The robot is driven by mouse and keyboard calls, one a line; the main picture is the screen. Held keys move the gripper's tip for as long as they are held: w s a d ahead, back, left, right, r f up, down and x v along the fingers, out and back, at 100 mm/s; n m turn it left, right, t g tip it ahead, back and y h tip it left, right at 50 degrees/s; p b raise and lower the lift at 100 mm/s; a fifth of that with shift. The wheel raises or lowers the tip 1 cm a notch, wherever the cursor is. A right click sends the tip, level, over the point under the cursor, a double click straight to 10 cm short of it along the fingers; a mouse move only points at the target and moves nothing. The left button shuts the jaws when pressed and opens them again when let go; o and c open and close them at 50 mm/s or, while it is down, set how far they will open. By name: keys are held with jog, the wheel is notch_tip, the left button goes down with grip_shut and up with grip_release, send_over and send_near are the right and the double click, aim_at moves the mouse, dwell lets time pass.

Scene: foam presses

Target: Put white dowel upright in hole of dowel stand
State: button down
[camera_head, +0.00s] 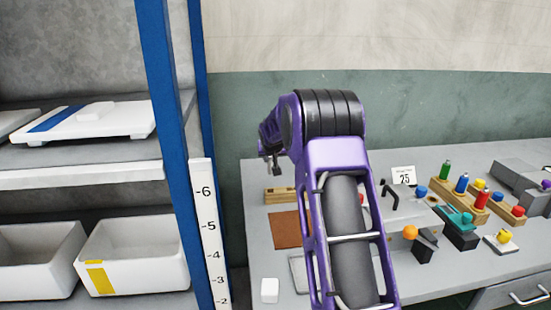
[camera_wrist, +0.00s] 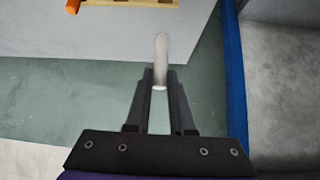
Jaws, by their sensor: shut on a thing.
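In the wrist view my gripper (camera_wrist: 160,82) is shut on the white dowel (camera_wrist: 162,55). The dowel sticks out past the fingertips, away from the wrist. In the head view my gripper (camera_head: 272,168) hangs at the end of the purple arm, above the left back part of the table; I cannot make out the dowel there. A wooden block (camera_head: 280,195), perhaps the dowel stand, lies below it near the table's left edge. In the wrist view a wooden piece (camera_wrist: 142,2) shows at the top edge, cut off, apart from the dowel. Its holes are not clear.
An orange peg (camera_wrist: 73,6) is beside the wooden piece. A blue shelf post (camera_head: 172,120) stands left of the table (camera_head: 258,235). A brown mat (camera_head: 288,230) and a white block (camera_head: 269,290) lie on the table. Coloured pegs and fixtures crowd the right side.

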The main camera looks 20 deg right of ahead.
aim_at(270, 173)
jog(key=shift+b, duration=0.3)
jog(key=shift+f+b, duration=2.15)
jog(key=shift+f, duration=0.7)
jog(key=shift+f+b, duration=2.4)
jog(key=shift+f, duration=0.2)
jog(key=c, duration=0.7)
grip_release()
jog(key=p+v, duration=0.1)
jog(key=v, duration=1.6)
jog(key=shift+s+r, duration=0.15)
jog(key=shift+s, duration=0.1)
